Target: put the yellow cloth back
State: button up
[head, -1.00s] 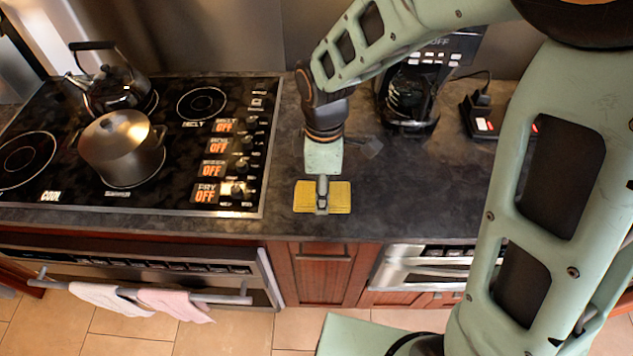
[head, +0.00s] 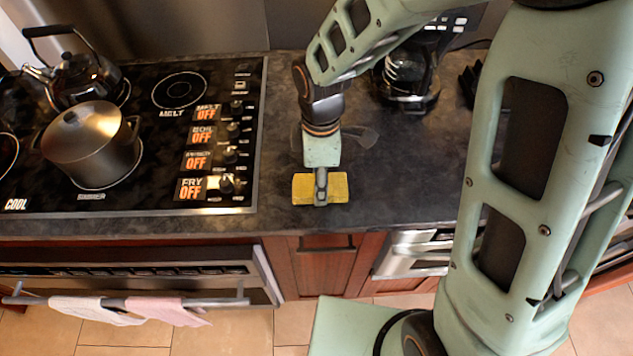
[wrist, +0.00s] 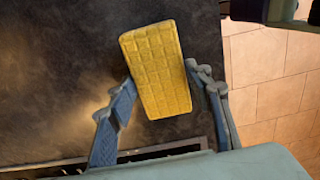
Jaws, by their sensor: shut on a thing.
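The yellow cloth (head: 335,188) is a small, flat, quilted rectangle over the dark countertop near its front edge, right of the stove. My gripper (head: 320,190) points down at its middle. In the wrist view, the cloth (wrist: 158,72) is between the two blue fingers of my gripper (wrist: 165,92), which are shut on its long sides. I cannot tell whether the cloth touches the counter or hangs just above it.
The stove (head: 150,190) with a pot (head: 92,145) and a kettle (head: 82,75) is at the left. A coffee maker (head: 410,75) stands behind at the right. Bare counter (head: 400,170) lies right of my gripper. A cabinet front (head: 318,268) is below the edge.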

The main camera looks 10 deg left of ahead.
jog(key=shift+f, duration=0.15)
jog(key=shift+f, duration=0.15)
jog(key=o, duration=1.1)
notch_tip(320, 180, up, 13)
jog(key=shift+f+p, duration=0.2)
jog(key=shift+p, duration=0.1)
